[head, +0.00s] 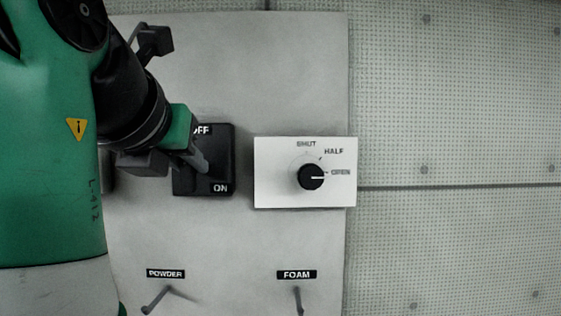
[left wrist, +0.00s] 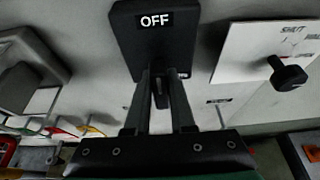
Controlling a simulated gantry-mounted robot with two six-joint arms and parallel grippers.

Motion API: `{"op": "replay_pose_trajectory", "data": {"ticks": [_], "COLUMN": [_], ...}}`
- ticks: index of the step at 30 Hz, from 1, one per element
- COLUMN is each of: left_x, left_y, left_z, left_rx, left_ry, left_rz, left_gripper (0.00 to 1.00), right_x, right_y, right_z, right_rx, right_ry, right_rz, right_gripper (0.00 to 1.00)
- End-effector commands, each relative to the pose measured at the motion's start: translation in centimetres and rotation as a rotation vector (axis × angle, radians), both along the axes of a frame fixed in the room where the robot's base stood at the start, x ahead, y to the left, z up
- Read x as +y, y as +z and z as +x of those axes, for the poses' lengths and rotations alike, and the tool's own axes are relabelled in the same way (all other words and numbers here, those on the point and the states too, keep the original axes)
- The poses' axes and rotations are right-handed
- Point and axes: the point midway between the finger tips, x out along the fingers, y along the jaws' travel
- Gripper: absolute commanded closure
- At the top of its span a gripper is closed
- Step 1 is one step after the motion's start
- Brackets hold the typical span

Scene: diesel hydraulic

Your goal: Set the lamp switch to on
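The lamp switch is a black plate (head: 222,160) with an OFF label at its top and an ON label at its lower right. It is mounted on the light panel, partly behind my left gripper (head: 203,168). In the left wrist view, the plate (left wrist: 126,38) shows OFF at the top, and my left gripper's fingers (left wrist: 161,78) point at its lower part. A dark lever (left wrist: 161,97) shows between the two fingers, with a narrow gap around it. The lever's exact setting is hard to tell. My right gripper is not in view.
A white dial plate (head: 268,193) with a black knob (head: 311,176), its mark toward OPEN, sits close to the right of the switch. Below are the POWDER lever (head: 156,297) and the FOAM lever (head: 298,300). The wall to the right is clear.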

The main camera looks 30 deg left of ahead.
Motion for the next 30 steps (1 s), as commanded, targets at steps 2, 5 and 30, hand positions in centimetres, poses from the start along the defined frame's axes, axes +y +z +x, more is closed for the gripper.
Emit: {"op": "replay_pose_trajectory", "data": {"ticks": [2,5,30], "left_x": [0.01,0.00,-0.42], "left_y": [0.01,0.02,-0.05], "left_z": [-0.01,-0.02,0.23], "left_rx": [0.000,0.000,0.165], "left_ry": [0.000,0.000,-0.002], "left_rz": [0.000,0.000,0.293], "left_gripper": [1.00,1.00,1.00], "right_x": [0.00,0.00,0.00], "right_y": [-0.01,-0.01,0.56], "right_z": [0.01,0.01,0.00], "right_rx": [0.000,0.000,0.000], "right_ry": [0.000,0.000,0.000], "right_rz": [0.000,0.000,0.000], "right_gripper": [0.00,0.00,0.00]}}
